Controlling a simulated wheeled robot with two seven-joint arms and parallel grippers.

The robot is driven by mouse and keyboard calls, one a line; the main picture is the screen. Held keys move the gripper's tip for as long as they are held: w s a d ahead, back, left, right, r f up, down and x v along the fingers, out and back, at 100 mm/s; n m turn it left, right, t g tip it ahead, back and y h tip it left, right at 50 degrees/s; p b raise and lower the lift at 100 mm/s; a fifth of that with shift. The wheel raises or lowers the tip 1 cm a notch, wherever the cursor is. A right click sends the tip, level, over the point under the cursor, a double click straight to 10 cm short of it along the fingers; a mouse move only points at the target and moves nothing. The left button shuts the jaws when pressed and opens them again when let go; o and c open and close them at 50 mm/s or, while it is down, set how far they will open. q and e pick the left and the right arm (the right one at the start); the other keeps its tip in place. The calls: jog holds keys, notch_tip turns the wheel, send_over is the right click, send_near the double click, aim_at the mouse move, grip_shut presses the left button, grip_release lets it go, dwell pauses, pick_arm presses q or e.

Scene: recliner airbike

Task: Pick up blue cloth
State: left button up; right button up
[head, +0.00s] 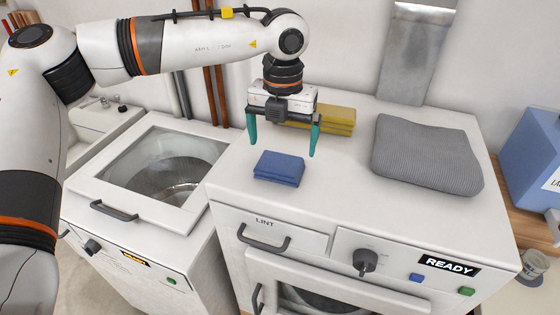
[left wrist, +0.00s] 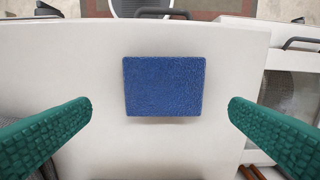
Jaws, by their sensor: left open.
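A folded blue cloth (head: 279,168) lies flat on top of the dryer (head: 340,192), near its front left. It also shows in the left wrist view (left wrist: 163,86), centred between the fingers and beyond their tips. My left gripper (head: 283,146) is open and empty, pointing down above the dryer top, just behind and above the cloth. Its teal fingers stand apart on either side in the left wrist view (left wrist: 160,113), wider than the cloth and not touching it. My right gripper is in neither view.
A folded yellow cloth (head: 336,115) lies behind my left gripper. A grey folded towel (head: 425,157) lies to the right. A top-loading washer (head: 90,190) with a glass lid stands at left. A blue box (head: 530,150) stands at far right. The dryer top around the blue cloth is clear.

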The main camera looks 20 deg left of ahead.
aim_at(280, 163)
pick_arm(q)
jog(key=shift+f, duration=0.25)
jog(key=f+p, duration=0.1)
jog(key=s+f+p, duration=0.1)
jog(key=shift+a+f+p, duration=0.15)
jog(key=shift+f+p, duration=0.2)
jog(key=shift+f, duration=0.05)
notch_tip(280, 163, down, 2)
jog(key=shift+w+f, duration=0.1)
jog(key=shift+f, duration=0.15)
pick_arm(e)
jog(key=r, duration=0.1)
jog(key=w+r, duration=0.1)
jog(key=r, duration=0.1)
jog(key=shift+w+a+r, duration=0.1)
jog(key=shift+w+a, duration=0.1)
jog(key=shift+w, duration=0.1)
